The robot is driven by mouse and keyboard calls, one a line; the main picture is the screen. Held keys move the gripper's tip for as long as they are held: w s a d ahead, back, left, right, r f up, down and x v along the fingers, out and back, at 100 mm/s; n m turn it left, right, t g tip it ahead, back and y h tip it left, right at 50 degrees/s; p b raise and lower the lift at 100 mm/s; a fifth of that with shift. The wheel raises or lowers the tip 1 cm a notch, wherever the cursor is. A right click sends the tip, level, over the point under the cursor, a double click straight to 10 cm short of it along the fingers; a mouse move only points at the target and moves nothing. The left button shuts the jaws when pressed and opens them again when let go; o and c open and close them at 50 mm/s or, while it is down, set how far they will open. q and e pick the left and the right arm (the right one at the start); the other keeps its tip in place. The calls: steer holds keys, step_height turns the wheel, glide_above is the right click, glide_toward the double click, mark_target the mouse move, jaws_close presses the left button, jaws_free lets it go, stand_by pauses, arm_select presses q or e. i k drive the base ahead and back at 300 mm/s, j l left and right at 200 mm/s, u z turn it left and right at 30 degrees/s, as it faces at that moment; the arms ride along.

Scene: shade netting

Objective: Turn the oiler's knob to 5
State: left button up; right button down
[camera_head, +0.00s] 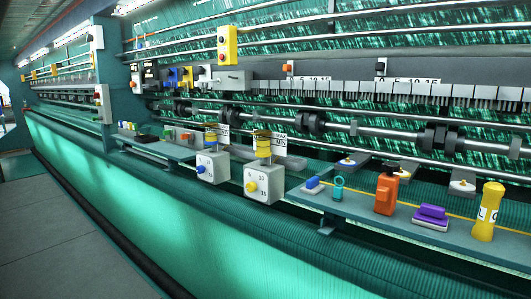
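Two white oiler boxes stand side by side at the front edge of the machine, near the middle of the view. The nearer oiler (266,194) has a yellow knob (252,187) on its face with small printed numbers around it; 5, 10 and 15 seem to show. The farther oiler (213,177) has a blue knob (201,169) and a similar dial. Amber cups stand on top of both oilers, with labels beside them. Where each knob points is too small to tell. Neither of my grippers is in view.
On the right shelf (340,218) sit an orange bottle (386,193), a purple-handled brush (431,217), a yellow cylinder (488,212), a teal ring tool (338,188) and a small blue item (313,185). Green netting hangs below. The floor at left (60,250) is clear.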

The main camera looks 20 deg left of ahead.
mark_target(251, 187)
steer(key=i+j, duration=0.15)
steer(key=j, duration=0.25)
steer(key=i+j, duration=0.1)
steer(key=j, duration=0.35)
steer(key=i+j, duration=0.15)
steer(key=j, duration=0.25)
steer(key=i+j+z, duration=0.1)
steer(key=j, duration=0.3)
steer(key=i+j, duration=0.1)
steer(key=j, duration=0.35)
